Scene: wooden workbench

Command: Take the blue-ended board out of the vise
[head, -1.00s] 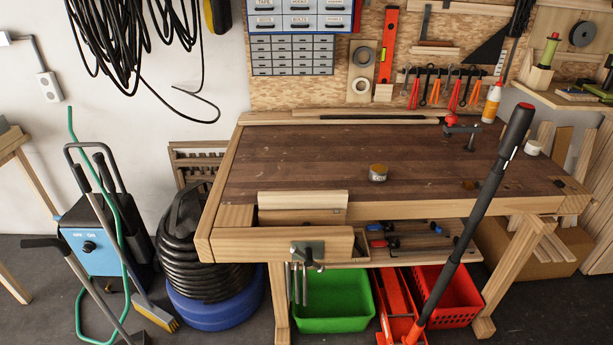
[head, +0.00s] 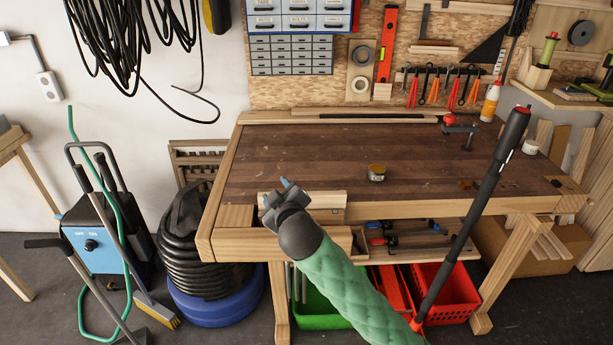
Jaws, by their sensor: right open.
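A pale wooden board (head: 325,199) stands in the front vise (head: 338,236) at the bench's front left edge, its top above the jaw. No blue end can be made out on it. My right gripper (head: 277,192) is open at the left part of the board, in front of or over it; I cannot tell whether it touches. My right gripper and green-sleeved arm cover the board's left part and most of the vise's front and handle. My left gripper is not in view.
A small round tin (head: 376,173) sits mid-bench, and a holdfast clamp (head: 463,132) stands at the back right. The benchtop (head: 290,155) is mostly clear. A long dark-handled tool (head: 470,210) leans on the bench's front right. A green bin (head: 310,308) and red crate (head: 455,290) stand below.

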